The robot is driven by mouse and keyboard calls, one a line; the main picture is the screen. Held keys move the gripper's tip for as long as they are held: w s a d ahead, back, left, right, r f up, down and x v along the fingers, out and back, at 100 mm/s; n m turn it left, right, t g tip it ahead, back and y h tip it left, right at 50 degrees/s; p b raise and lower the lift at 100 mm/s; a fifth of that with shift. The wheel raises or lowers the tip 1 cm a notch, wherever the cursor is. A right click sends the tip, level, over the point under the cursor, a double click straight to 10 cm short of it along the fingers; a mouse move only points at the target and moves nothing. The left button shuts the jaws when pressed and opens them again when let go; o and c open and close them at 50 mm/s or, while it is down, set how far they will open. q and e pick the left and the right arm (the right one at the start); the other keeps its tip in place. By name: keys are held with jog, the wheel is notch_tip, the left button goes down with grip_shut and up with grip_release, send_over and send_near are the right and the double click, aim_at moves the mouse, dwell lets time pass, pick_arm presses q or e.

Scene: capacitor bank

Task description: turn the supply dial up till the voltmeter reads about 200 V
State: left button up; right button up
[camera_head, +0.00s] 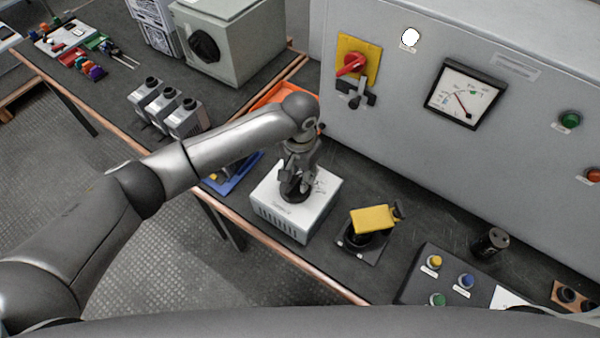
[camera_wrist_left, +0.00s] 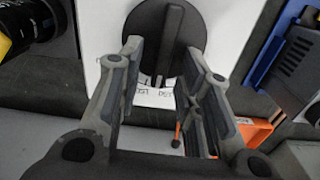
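The supply is a white box (camera_head: 318,207) on the bench with a round black dial (camera_head: 293,196) on its top, partly hidden by my left gripper (camera_head: 298,178) in the head view. In the left wrist view the dial (camera_wrist_left: 150,38) is a black disc with a raised ridge. My left gripper (camera_wrist_left: 163,50) points down at it, its two fingers apart, with the ridge between the fingertips and gaps beside it. The voltmeter (camera_head: 480,92) is on the grey cabinet; its needle leans up-left, the figures too small to read. My right gripper is not in view.
The grey cabinet (camera_head: 420,150) stands behind the supply and carries a red switch on a yellow plate (camera_head: 356,60). A yellow-covered device (camera_head: 372,219) and a button panel (camera_head: 450,280) are to the right. A blue tray (camera_head: 240,175) and orange bin (camera_head: 284,92) are close by.

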aim_at(300, 177)
pick_arm(q)
notch_tip(300, 177, up, 12)
dwell(0.4)
jog(key=shift+f, duration=0.1)
dwell(4.4)
